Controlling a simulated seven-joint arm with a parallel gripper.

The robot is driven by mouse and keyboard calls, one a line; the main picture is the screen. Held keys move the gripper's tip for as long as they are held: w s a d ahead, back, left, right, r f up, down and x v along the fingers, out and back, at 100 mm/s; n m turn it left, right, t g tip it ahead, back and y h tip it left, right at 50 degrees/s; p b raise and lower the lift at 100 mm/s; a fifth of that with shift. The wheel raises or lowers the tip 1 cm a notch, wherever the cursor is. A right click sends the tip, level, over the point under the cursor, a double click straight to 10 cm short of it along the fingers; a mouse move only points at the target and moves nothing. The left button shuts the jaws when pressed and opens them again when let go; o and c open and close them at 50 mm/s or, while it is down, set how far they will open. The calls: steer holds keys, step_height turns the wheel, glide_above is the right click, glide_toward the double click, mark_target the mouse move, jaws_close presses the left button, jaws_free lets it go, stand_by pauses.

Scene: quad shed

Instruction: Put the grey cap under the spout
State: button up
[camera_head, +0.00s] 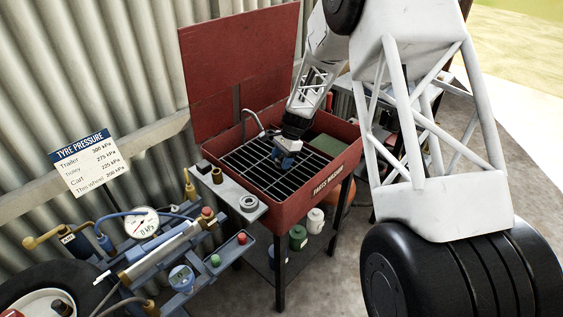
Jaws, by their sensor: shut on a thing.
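My gripper (286,156) is inside the red parts washer (318,187), low over its black grid (262,172). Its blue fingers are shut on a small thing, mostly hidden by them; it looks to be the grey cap. I cannot tell whether it touches the grid. The thin grey spout (250,113) rises at the washer's back left and curves over the grid. My gripper is to the right of the spout's outlet and nearer the front, apart from it.
A grey side shelf (232,193) holds a grey ring (249,202), a bronze cylinder (217,175) and a dark piece (203,166). The red lid (240,70) stands open behind. A green block (327,145) lies at the washer's right. Much of the grid is bare.

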steer(key=shift+f, duration=0.6)
steer(key=shift+f, duration=0.15)
steer(key=o, duration=1)
steer(key=v, duration=1.2)
